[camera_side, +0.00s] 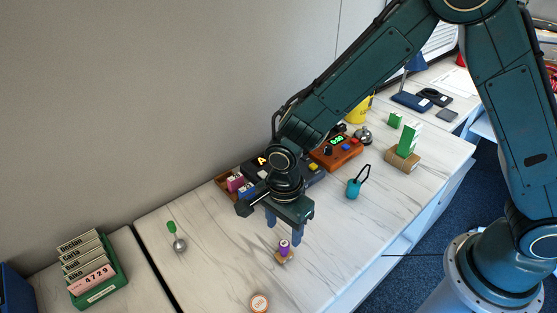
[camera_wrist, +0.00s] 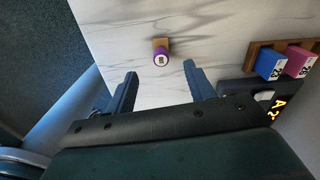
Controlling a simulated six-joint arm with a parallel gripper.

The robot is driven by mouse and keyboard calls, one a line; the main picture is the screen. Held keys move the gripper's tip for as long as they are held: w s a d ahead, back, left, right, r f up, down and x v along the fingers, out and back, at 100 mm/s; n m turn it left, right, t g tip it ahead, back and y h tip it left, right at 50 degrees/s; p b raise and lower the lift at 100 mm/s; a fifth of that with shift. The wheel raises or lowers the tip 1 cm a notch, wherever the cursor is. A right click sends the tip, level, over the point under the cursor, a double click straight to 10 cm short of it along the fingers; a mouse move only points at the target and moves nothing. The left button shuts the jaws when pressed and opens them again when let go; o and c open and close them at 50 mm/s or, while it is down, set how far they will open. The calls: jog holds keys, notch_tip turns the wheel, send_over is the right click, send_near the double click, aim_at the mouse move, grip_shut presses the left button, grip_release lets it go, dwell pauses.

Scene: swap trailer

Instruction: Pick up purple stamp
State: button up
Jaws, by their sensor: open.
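The purple stamp (camera_side: 284,246) stands on a small tan wooden base (camera_side: 284,258) on the white marbled table. In the wrist view the stamp (camera_wrist: 161,57) is seen from above, with a pale label on its top. My gripper (camera_side: 283,231) points down over the table, close to the stamp. In the wrist view my gripper (camera_wrist: 160,82) is open, its two blue fingers wide apart and empty. The stamp lies beyond the fingertips there, between the lines of the two fingers. I cannot tell the exact height of the fingertips over it.
A wooden tray with a blue block (camera_wrist: 270,63) and a pink block (camera_wrist: 299,61) stands beside a dark device (camera_wrist: 262,92). A teal padlock-like item (camera_side: 353,188), an orange-topped round item (camera_side: 259,302) and a green-handled item (camera_side: 176,238) stand apart. Table around the stamp is clear.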

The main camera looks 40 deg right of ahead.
aim_at(285, 243)
jog(key=shift+f, duration=1.9)
jog(key=shift+d+f, duration=0.2)
jog(key=shift+f, duration=2.4)
jog(key=c, duration=1.1)
